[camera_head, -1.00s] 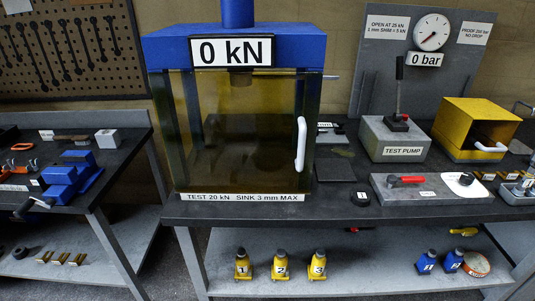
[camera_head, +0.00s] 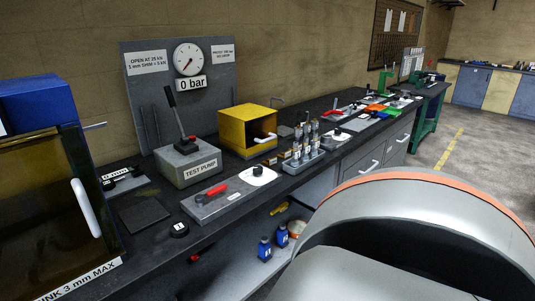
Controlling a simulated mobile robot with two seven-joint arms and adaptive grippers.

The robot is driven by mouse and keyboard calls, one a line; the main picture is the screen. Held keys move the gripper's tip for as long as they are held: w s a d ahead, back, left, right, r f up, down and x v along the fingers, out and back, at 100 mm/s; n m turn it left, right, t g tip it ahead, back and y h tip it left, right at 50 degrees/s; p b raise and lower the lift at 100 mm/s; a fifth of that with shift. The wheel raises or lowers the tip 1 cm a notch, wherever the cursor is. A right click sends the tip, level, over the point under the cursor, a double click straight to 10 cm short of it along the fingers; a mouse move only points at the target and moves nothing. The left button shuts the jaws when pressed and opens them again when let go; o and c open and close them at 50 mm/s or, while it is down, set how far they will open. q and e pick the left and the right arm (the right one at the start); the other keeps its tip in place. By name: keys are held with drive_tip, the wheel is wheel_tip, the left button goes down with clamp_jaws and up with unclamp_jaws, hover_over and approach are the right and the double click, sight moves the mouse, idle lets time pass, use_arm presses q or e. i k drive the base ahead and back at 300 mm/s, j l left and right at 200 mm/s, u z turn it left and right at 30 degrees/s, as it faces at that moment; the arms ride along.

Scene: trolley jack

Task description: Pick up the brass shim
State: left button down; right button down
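Several small brass-coloured pieces (camera_head: 293,155) sit on the dark bench, left of a grey rack of small cylinders. They are too small for me to tell whether one is the brass shim. Neither of my grippers is in view. A large grey rounded part with an orange rim, probably mine, fills the lower right and hides part of the bench front and floor.
The bench carries a blue press (camera_head: 45,105) with a tinted guard, a grey test pump (camera_head: 187,163), a yellow open box (camera_head: 247,130), a red-handled plate (camera_head: 215,203) and the cylinder rack (camera_head: 304,160). Blue bottles (camera_head: 265,249) stand on the shelf below. Open floor lies right.

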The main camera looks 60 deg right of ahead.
sight(288, 154)
drive_tip(key=l+z, duration=0.1)
drive_tip(key=l, duration=0.4)
drive_tip(key=l+z, duration=0.15)
drive_tip(key=l, duration=0.35)
drive_tip(key=i+l+z, duration=0.1)
drive_tip(key=l, duration=0.35)
drive_tip(key=i+l+z, duration=0.15)
drive_tip(key=l, duration=0.35)
drive_tip(key=i+l+z, duration=0.1)
drive_tip(key=l, duration=0.35)
drive_tip(key=i+l+z, duration=0.15)
drive_tip(key=l, duration=0.35)
drive_tip(key=i+l+z, duration=0.1)
drive_tip(key=l, duration=0.3)
drive_tip(key=i+l+z, duration=0.15)
drive_tip(key=l, duration=0.3)
